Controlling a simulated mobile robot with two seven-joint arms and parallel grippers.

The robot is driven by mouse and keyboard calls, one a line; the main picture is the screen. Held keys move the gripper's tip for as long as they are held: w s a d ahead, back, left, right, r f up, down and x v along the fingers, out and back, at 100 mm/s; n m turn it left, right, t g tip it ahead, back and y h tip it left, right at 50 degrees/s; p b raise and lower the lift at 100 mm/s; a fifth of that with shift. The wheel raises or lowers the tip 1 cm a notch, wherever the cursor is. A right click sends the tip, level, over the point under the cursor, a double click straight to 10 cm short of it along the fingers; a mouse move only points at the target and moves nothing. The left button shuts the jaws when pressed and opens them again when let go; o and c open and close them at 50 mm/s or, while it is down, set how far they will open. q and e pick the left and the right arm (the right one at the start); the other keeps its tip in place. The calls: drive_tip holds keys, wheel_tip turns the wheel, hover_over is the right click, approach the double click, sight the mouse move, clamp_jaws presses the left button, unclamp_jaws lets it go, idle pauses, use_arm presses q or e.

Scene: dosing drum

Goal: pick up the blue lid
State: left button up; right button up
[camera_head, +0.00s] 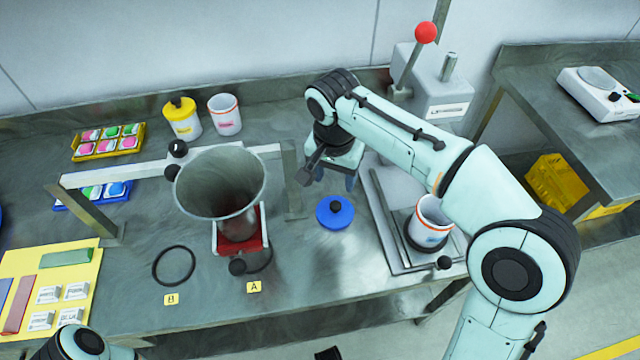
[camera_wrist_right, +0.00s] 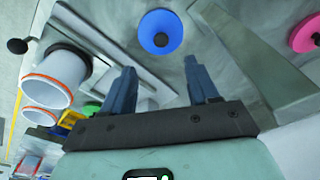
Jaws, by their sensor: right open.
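The blue lid (camera_head: 325,217) is a round disc with a black knob, lying flat on the steel bench right of the metal drum. In the right wrist view the lid (camera_wrist_right: 149,41) lies beyond my fingertips, roughly between their lines. My right gripper (camera_head: 337,182) points down above the bench, slightly behind the lid and apart from it. In the wrist view its two fingers (camera_wrist_right: 160,65) are spread with nothing between them. My left gripper is out of view; only a piece of my left arm shows at the bottom left of the head view.
The open drum (camera_head: 222,190) stands left of the lid, with a metal post (camera_head: 291,180) between. A white container with an orange rim (camera_head: 433,215) stands on the right, near a grey press (camera_head: 435,85) with a red ball. Bare bench lies in front of the lid.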

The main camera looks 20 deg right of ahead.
drive_tip(key=b, duration=0.2)
hover_over(336, 205)
drive_tip(key=s, duration=0.1)
drive_tip(key=f, duration=0.6)
drive_tip(key=shift+a+f, duration=0.2)
drive_tip(key=shift+a, duration=0.2)
drive_tip(key=shift+w+d+f+b, duration=0.1)
drive_tip(key=shift+w+f+b, duration=0.05)
drive_tip(key=shift+f, duration=0.85)
drive_tip(key=shift+w+d+f+b, duration=0.1)
drive_tip(key=shift+w+f+b, duration=0.05)
drive_tip(key=shift+f, duration=0.9)
drive_tip(key=shift+w+d+f+b, duration=0.1)
drive_tip(key=shift+w+f+b, duration=0.05)
drive_tip(key=shift+f, duration=0.85)
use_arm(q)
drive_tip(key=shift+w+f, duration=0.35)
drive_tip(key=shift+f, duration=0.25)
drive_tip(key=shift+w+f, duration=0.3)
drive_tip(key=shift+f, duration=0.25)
use_arm(e)
drive_tip(key=c, duration=1.1)
